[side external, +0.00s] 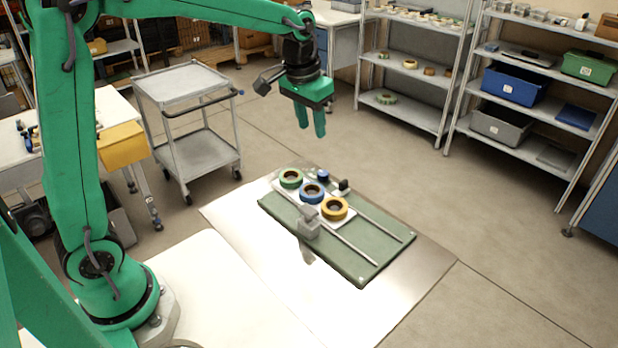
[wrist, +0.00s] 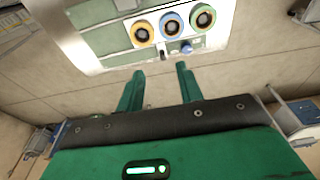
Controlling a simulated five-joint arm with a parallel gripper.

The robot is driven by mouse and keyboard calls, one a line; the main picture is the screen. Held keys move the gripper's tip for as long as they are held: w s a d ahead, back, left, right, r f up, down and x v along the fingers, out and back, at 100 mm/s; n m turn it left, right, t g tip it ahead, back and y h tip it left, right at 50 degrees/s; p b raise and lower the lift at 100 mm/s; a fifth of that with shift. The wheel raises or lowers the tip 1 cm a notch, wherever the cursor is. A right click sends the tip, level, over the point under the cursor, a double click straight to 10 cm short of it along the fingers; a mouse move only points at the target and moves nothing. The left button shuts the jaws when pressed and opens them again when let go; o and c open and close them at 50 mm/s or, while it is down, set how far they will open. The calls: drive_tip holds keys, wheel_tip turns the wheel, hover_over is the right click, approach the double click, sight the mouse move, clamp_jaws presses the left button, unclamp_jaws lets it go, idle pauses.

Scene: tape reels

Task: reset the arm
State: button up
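My gripper (side external: 312,122) hangs above and behind the green board, with its green fingers pointing down. In the wrist view my gripper (wrist: 158,88) shows two fingers apart with nothing between them, so it is open and empty. Three tape reels lie in a row on a white plate on the board: a green reel (side external: 291,178), a blue reel (side external: 312,193) and a yellow reel (side external: 334,208). The wrist view also shows the yellow reel (wrist: 142,33), the blue reel (wrist: 171,26) and the green reel (wrist: 202,16). The gripper touches none of them.
The green board (side external: 362,268) has rails and a grey block (side external: 308,224), and lies on a shiny metal sheet (side external: 425,285). A grey cart (side external: 182,84) stands behind at left. Shelves with bins (side external: 514,86) stand at right. The floor between is clear.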

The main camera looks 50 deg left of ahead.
drive_tip(key=s+r+t, duration=0.1)
drive_tip(key=s+t, duration=0.2)
drive_tip(key=s, duration=1.9)
drive_tip(key=shift+s+r+t, duration=0.3)
drive_tip(key=shift+s, duration=0.05)
